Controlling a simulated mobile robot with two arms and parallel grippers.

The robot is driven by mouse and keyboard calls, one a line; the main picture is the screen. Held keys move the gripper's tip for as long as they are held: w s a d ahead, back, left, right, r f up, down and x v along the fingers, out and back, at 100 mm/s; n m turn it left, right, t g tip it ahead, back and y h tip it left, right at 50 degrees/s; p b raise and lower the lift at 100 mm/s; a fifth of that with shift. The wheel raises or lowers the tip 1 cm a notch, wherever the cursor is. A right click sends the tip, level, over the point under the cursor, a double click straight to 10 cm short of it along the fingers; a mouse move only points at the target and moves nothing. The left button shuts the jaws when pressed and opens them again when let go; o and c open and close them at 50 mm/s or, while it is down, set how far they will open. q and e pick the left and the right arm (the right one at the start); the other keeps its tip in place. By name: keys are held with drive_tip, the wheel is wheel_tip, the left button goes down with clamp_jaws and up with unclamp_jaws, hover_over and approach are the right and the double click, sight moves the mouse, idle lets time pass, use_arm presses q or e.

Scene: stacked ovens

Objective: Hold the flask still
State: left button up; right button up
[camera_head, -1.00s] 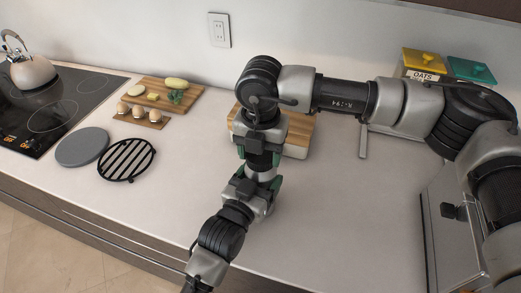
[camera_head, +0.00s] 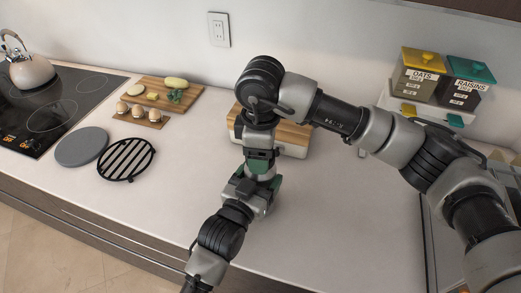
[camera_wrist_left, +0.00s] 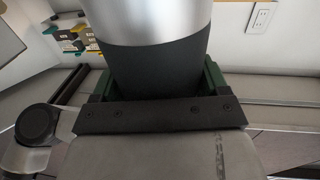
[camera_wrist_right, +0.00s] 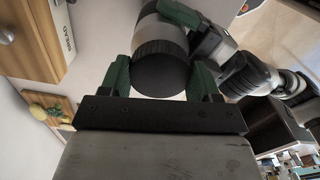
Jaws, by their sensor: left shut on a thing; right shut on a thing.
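The flask (camera_head: 263,171) is a silver and black cylinder between my two grippers above the counter, mostly hidden in the head view. My left gripper (camera_head: 260,184) is shut around it from the near side. In the left wrist view, the flask's black band and silver part (camera_wrist_left: 155,62) fill the space between the green fingers. My right gripper (camera_head: 261,161) is shut on the flask's other end from above. In the right wrist view, the flask's black round end (camera_wrist_right: 160,72) sits between the green fingers, with silver beyond it.
A wooden bread box (camera_head: 292,137) stands just behind the grippers. Oats (camera_head: 419,77) and raisins (camera_head: 465,88) boxes stand at back right. A black trivet (camera_head: 126,160), grey disc (camera_head: 82,147), egg holder (camera_head: 138,118) and cutting board (camera_head: 187,101) lie left. The front middle counter is clear.

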drive_tip(key=shift+r, duration=0.1)
drive_tip(key=o, duration=0.9)
drive_tip(key=shift+r, duration=2.2)
drive_tip(key=shift+c, duration=0.3)
